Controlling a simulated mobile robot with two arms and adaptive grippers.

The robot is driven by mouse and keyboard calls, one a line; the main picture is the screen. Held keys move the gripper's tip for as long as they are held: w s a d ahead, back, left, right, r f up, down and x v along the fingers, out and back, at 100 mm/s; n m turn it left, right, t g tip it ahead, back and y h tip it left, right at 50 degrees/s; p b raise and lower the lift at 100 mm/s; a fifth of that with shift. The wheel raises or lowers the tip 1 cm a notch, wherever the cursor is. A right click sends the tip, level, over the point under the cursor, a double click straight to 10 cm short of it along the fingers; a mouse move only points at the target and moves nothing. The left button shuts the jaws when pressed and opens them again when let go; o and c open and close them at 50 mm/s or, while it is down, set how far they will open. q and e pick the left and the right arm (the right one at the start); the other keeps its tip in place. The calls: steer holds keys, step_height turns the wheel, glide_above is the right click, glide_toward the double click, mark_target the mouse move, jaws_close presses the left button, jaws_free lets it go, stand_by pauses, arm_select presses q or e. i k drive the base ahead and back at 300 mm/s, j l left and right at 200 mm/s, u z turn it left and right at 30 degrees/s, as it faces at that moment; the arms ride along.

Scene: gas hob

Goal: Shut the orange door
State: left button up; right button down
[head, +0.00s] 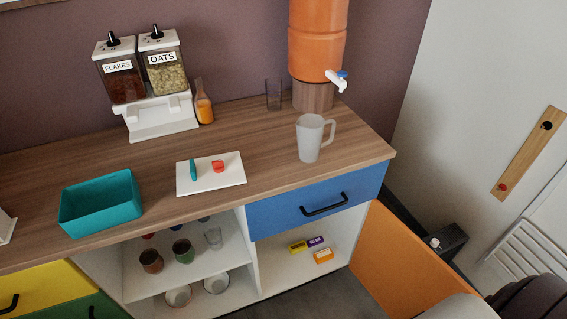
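The orange door (402,262) stands open at the right end of the counter, below the blue drawer (315,205). It swings out from the right side of the open compartment (337,238), whose inside is in plain view. The door's lower part is cut off by the picture's edge and partly covered by a pale rounded part low on the right, which looks like my own arm. No handle shows on the visible face of the door. Neither my left nor my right gripper shows in the head view.
Small yellow, purple and orange boxes (311,247) lie inside the compartment. The blue drawer is shut. Cups and bowls fill the open shelves (235,252) to the left. A dark box (447,241) stands behind the door by the wall.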

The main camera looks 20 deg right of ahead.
mark_target(406, 278)
steer(key=l+z, duration=0.25)
steer(key=z, duration=0.2)
steer(key=l+z, duration=0.25)
steer(key=z, duration=0.2)
steer(key=i+j, duration=0.05)
